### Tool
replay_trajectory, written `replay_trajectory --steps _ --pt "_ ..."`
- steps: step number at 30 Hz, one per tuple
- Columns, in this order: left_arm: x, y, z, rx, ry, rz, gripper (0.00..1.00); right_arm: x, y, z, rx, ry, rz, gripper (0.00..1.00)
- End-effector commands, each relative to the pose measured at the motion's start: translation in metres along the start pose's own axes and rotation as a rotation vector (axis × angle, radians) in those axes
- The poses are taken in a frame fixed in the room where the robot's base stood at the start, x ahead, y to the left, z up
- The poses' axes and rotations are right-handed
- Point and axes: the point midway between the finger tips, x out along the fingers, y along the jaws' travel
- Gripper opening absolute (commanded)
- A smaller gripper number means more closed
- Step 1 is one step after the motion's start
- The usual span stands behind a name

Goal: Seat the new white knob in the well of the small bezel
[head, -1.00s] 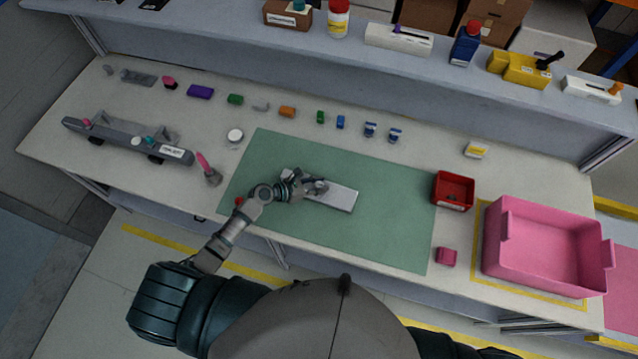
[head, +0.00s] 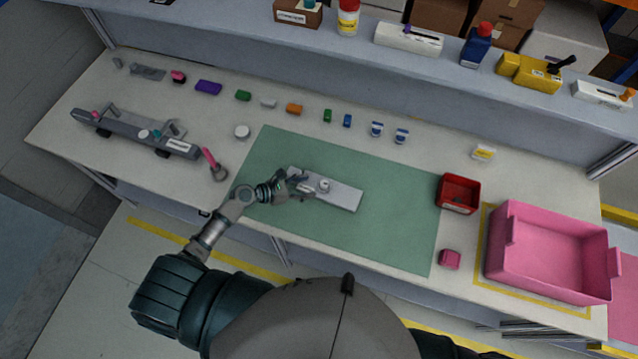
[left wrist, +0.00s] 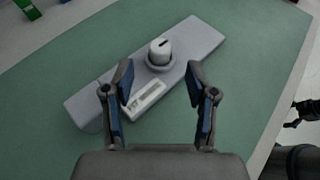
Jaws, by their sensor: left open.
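The small bezel (head: 341,196) is a light grey plate lying on the green mat; it also shows in the left wrist view (left wrist: 200,45). The white knob (head: 324,185) stands upright at the round well in the bezel's middle. In the left wrist view the knob (left wrist: 160,51) has a dark mark on top and a grey ring around its base; how deep it sits I cannot tell. My left gripper (head: 303,184) is open and empty, with its fingers (left wrist: 162,85) apart on the near side of the knob.
The green mat (head: 400,225) is mostly clear. A red bin (head: 458,194), a small pink block (head: 449,259) and a large pink crate (head: 545,255) stand to the right. A grey bracket assembly (head: 135,135) lies at left. Several small coloured parts line the back.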

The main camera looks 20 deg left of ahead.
Motion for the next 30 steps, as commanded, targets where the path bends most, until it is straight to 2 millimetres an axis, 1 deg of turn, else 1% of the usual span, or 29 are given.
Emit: replay_trajectory --steps 1,3,6,9,30 --pt "-0.011 0.000 -0.002 0.001 0.004 0.000 0.57 0.000 0.000 0.000 0.000 0.000 0.000 0.91" --pt "-0.024 0.000 -0.001 0.001 0.004 -0.001 0.57 0.000 0.000 0.000 0.000 0.000 0.000 0.91" --pt "-0.036 0.000 -0.002 -0.001 0.003 -0.001 0.57 0.000 0.000 0.000 0.000 0.000 -0.001 0.91" --pt "-0.044 0.000 -0.001 0.000 0.001 -0.001 0.57 0.000 -0.001 0.000 0.000 0.000 -0.001 0.91" --pt "-0.046 0.001 -0.001 0.000 0.001 -0.001 0.57 0.000 -0.001 -0.001 0.001 0.000 -0.001 0.91"
